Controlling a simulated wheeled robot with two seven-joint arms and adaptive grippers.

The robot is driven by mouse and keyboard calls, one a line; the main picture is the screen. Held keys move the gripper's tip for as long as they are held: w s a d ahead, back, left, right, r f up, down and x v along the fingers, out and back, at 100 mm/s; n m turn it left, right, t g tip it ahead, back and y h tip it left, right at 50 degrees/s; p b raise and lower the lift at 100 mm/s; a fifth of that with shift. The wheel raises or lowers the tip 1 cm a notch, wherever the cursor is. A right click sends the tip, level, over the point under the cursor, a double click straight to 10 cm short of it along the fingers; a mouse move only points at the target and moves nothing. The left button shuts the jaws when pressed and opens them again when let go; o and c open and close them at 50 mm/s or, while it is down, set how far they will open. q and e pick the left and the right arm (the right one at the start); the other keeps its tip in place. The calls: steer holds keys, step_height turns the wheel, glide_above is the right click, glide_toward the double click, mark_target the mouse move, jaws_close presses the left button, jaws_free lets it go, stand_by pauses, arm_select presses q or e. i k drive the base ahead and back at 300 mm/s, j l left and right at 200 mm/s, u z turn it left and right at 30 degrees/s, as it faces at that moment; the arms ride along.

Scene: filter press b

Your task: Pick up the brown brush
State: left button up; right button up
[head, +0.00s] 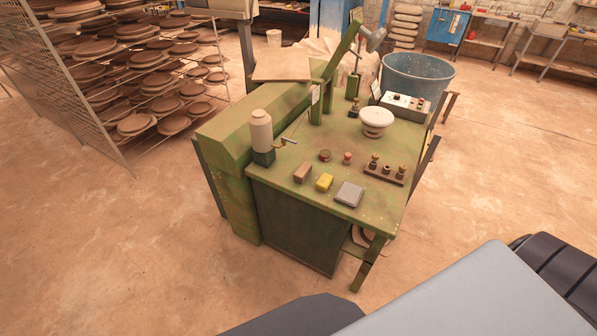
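A small brown block (303,172), which I take to be the brown brush, lies on the green bench (290,205) near its front edge. Its bristles cannot be made out at this size. A yellow block (324,182) lies just right of it, with a small gap between them. A grey square scale-like item (349,194) lies further right. Neither of my grippers shows in the head view.
Behind the brush stand a pale bottle on a green base (261,135), small round pots (325,156), a dark rack with knobs (384,172) and a white pedestal bowl (376,119). A plate rack (130,80) stands left.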

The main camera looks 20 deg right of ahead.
mark_target(303, 170)
steer(key=i+j+z, duration=0.35)
steer(key=i+j, duration=0.2)
steer(key=j, duration=0.3)
steer(key=i+j+z, duration=0.4)
steer(key=i, duration=0.25)
